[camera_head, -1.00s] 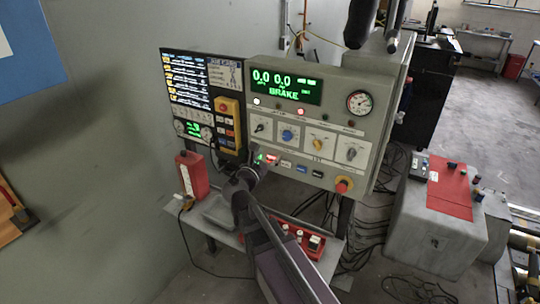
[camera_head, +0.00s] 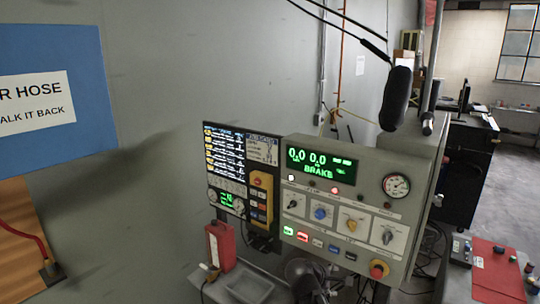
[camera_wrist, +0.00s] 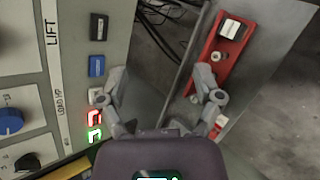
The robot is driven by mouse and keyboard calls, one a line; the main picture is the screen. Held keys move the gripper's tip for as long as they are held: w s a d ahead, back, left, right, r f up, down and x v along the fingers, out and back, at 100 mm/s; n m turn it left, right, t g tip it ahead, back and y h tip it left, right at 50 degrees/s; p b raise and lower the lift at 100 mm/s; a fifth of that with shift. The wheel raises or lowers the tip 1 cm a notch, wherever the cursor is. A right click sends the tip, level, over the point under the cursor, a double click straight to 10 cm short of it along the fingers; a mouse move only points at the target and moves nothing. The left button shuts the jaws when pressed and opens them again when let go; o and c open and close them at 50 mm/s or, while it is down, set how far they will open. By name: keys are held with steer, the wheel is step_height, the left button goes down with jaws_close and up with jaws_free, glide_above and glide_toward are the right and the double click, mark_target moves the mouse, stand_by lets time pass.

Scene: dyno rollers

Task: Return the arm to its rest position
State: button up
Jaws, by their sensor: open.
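In the wrist view, my gripper (camera_wrist: 160,80) is open, its two grey fingers spread apart with nothing between them. The left finger is close to the lower row of buttons in the picture, but I cannot tell whether it touches. In the head view, part of my arm shows at the bottom edge, below the control panel (camera_head: 340,184). The panel has a green BRAKE display (camera_head: 318,169), several knobs and a row of lit and unlit push buttons (camera_head: 318,242). The rest of the arm is out of view.
A red box (camera_head: 222,245) stands on the shelf below the panel. A red strip with switches (camera_wrist: 222,50) lies on the shelf in the wrist view. A black microphone-like object (camera_head: 396,98) hangs above the panel.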

steer(key=s+a+f+m+g+y, duration=0.2)
steer(key=s+f+m+g+y, duration=0.3)
steer(key=s+m+y, duration=0.3)
steer(key=shift+s+a+f+m+g, duration=0.3)
steer(key=shift+s+f+m, duration=0.95)
steer(key=shift+m, duration=1.45)
steer(key=shift+s+d+r, duration=0.1)
steer(key=shift+s+r, duration=0.15)
steer(key=shift+r, duration=0.1)
